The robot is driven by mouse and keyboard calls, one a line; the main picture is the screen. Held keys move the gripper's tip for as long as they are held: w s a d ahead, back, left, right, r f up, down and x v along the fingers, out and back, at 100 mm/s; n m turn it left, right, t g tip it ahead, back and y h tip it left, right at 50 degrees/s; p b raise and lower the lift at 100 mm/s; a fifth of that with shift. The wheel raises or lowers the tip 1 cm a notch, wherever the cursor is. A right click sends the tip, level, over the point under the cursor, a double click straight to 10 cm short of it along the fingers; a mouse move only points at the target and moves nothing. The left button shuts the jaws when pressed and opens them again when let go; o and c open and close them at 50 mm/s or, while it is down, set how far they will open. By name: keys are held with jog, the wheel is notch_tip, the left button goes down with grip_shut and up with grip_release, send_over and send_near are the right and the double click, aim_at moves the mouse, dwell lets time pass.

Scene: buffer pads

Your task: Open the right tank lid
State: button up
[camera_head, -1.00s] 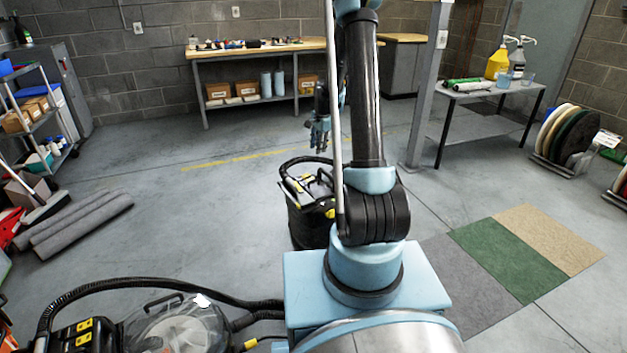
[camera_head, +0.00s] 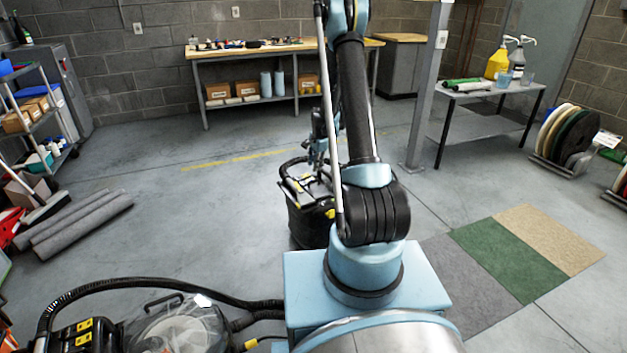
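A black tank machine (camera_head: 305,215) with yellow parts and a black handle loop stands on the floor in the middle, partly hidden behind my arm. Its top and lid area are small and partly covered, so I cannot tell left lid from right or whether a lid is open. My gripper (camera_head: 317,160) points down at the top of this machine, by the handle loop. I cannot tell whether it touches the machine, or how its fingers are set. Another black machine with a clear domed cover (camera_head: 175,328) sits at the bottom left, cut off by the frame.
A black hose (camera_head: 150,284) runs along the bottom left. A workbench (camera_head: 270,52) stands at the back and a grey post (camera_head: 425,90) to the right of my arm. Carpet samples (camera_head: 510,250) lie at the right, grey rolls (camera_head: 80,222) at the left. Floor between is clear.

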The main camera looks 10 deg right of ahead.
send_over(318, 187)
jog(key=a, duration=0.2)
jog(key=f, duration=0.9)
jog(key=shift+w, duration=0.3)
grip_shut()
